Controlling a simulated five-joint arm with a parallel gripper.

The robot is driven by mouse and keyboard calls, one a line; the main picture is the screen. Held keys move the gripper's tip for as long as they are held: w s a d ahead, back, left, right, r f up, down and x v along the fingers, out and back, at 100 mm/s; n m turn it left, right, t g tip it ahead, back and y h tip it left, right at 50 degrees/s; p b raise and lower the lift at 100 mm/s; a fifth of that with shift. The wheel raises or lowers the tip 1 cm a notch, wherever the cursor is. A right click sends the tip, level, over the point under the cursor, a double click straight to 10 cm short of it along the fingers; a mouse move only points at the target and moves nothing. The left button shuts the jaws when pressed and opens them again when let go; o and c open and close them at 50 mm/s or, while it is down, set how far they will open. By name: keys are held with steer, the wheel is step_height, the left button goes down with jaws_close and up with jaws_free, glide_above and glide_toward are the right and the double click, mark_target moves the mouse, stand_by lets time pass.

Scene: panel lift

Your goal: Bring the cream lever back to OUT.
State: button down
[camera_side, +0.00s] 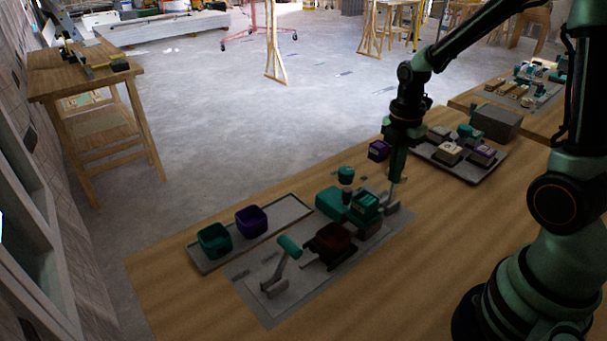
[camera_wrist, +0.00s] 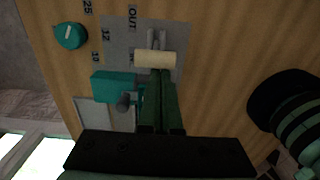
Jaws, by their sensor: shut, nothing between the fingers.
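The cream lever handle (camera_wrist: 155,60) shows in the wrist view as a short crossbar on a grey stem. The printed word OUT (camera_wrist: 132,17) is up and left of it, and a second, unreadable label is just left of the handle. My gripper (camera_wrist: 160,73) is shut and empty, its fingertips right at the handle's lower edge; I cannot tell whether they touch. In the side view my gripper (camera_side: 394,207) points down at the far end of the grey panel (camera_side: 245,272), and the cream handle is not clearly visible there.
A teal knob (camera_wrist: 70,36) with numbers and a teal block (camera_wrist: 112,86) lie left of the lever. A teal-handled lever (camera_side: 289,246), a dark red block (camera_side: 332,243) and a tray with teal and purple cups (camera_side: 214,240) are nearer. Another loaded tray (camera_side: 478,176) stands right.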

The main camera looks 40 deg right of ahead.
steer(key=d, duration=0.6)
steer(key=shift+d+f, duration=0.2)
steer(key=shift+f, duration=0.15)
steer(key=shift+w, duration=0.1)
steer(key=shift+d, duration=0.15)
stand_by(0.3)
steer(key=d+r, duration=0.5)
steer(key=d, duration=0.1)
steer(key=s+a+r+m+t, duration=0.2)
steer(key=a+r+m, duration=0.3)
steer(key=a+m, duration=0.4)
steer(key=s+a+r+m+t, duration=0.3)
steer(key=a+r+m, duration=0.2)
steer(key=a+m, duration=0.4)
steer(key=a, duration=0.4)
steer(key=shift+r+t, duration=0.25)
steer(key=shift+t, duration=0.15)
